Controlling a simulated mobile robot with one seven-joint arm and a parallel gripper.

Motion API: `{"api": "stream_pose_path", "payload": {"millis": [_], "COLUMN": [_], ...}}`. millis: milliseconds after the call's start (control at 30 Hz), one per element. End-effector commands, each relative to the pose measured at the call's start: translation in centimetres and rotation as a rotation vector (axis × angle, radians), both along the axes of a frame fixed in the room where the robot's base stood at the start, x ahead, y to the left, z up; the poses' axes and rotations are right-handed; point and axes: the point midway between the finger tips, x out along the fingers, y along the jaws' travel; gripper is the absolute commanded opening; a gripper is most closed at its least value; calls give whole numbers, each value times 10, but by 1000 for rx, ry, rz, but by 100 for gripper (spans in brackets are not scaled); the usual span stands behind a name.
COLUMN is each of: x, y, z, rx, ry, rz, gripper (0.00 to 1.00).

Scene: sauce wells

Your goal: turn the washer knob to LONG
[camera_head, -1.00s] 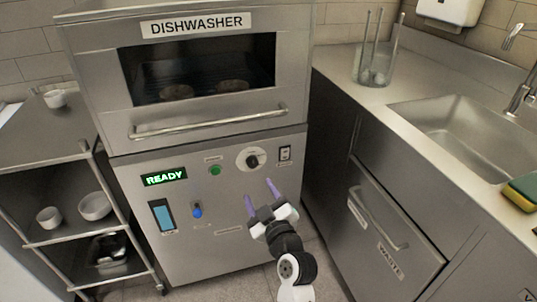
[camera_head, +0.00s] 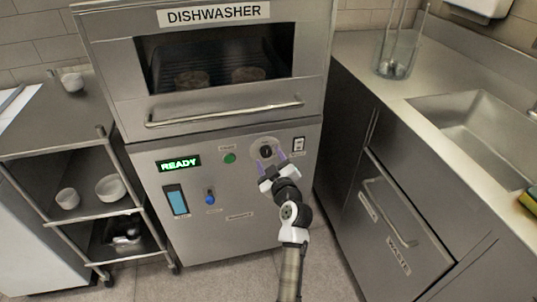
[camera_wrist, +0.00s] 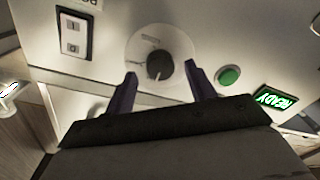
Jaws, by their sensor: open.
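The washer knob (camera_head: 266,151) is a black dial on a pale round plate, on the steel front panel of the dishwasher (camera_head: 217,220). In the wrist view the knob (camera_wrist: 159,66) shows a light pointer line; the markings on its plate are too small to read. My gripper (camera_head: 272,161) is open, its two purple fingers pointing at the knob. In the wrist view my gripper (camera_wrist: 162,84) has one fingertip on each side of the knob's lower part. I cannot tell whether the fingers touch it.
Beside the knob are a rocker switch (camera_head: 298,145), a green button (camera_head: 229,158) and a lit READY display (camera_head: 179,163). A blue lever (camera_head: 210,196) is lower left. The oven-like door's handle (camera_head: 225,111) juts out above. A shelf cart (camera_head: 70,150) stands left, a counter right.

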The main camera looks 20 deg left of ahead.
Motion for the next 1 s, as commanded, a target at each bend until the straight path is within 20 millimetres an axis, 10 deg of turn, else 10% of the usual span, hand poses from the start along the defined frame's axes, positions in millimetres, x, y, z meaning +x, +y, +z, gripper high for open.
{"api": "stream_pose_path", "payload": {"millis": [467, 800, 1000], "x": [12, 11, 11], "y": [10, 9, 9], "z": [0, 0, -1], "rx": [1, 1, 10], "ry": [1, 1, 7], "rz": [0, 0, 1], "gripper": [55, 11, 11]}}
